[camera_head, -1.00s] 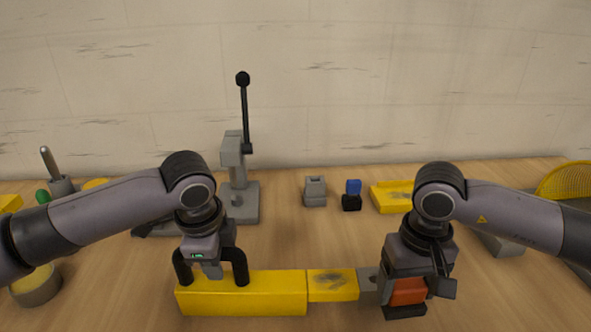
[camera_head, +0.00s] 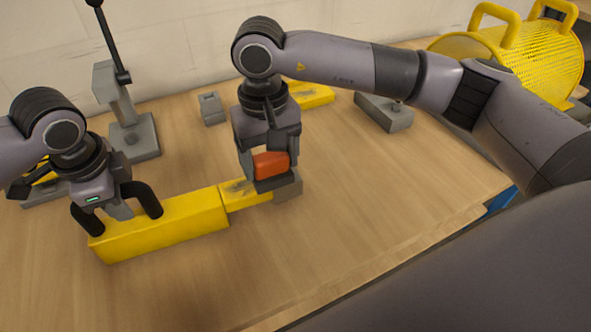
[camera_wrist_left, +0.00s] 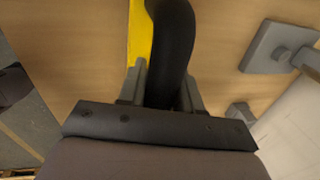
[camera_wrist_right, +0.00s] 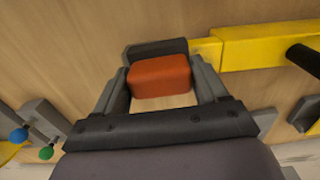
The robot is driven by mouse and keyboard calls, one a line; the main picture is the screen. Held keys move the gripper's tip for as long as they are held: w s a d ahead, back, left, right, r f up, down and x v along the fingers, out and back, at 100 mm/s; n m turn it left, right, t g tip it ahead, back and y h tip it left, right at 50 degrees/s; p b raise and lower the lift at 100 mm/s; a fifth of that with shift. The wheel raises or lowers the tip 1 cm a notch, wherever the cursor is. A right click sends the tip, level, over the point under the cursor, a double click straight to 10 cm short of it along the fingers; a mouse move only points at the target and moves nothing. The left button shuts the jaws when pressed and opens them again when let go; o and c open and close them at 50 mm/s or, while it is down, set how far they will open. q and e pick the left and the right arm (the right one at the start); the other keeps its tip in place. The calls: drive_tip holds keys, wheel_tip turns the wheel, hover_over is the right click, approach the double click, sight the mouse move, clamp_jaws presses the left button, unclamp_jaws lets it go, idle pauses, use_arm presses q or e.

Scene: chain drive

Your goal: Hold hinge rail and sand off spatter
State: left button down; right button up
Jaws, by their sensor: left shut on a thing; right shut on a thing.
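My left gripper (camera_head: 120,210) is shut on the black arched handle (camera_head: 148,200) on top of the thick bar. My right gripper (camera_head: 270,168) is shut on an orange block (camera_head: 271,165) with a dark base, also in the right wrist view (camera_wrist_right: 160,77). The base is over the grey end, beside the spatter; whether it touches is unclear.
A grey lever press (camera_head: 135,135) stands behind the rail. A small grey block (camera_head: 212,108), a yellow piece (camera_head: 315,95) and a grey block (camera_head: 385,112) lie further back. A yellow mesh basket (camera_head: 530,55) stands at the back right. The front right tabletop is clear.

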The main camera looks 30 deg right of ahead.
drive_tip(key=w+a+r, duration=0.3)
drive_tip(key=a+r, duration=0.2)
drive_tip(key=a, duration=0.4)
use_arm(q)
drive_tip(key=shift+r, duration=0.1)
use_arm(e)
drive_tip(key=shift+w+d+f, duration=0.1)
drive_tip(key=shift+d+f, duration=0.05)
drive_tip(key=shift+f, duration=1.85)
drive_tip(key=shift+w+d+f, duration=0.1)
drive_tip(key=shift+d+f, duration=0.05)
drive_tip(key=shift+f, duration=1.85)
drive_tip(key=shift+d, duration=0.4)
drive_tip(key=shift+c, duration=0.5)
drive_tip(key=shift+s+d, duration=0.2)
drive_tip(key=shift+d, duration=1.55)
drive_tip(key=shift+s+d, duration=0.15)
drive_tip(key=shift+d, duration=1.55)
drive_tip(key=shift+w+a, duration=0.15)
drive_tip(key=shift+a, duration=1.85)
drive_tip(key=shift+w+a, duration=0.1)
drive_tip(key=shift+a, duration=1.9)
wheel_tip(320, 180, up, 8)
drive_tip(key=shift+r, duration=0.2)
use_arm(q)
drive_tip(key=c, duration=0.7)
unclamp_jaws()
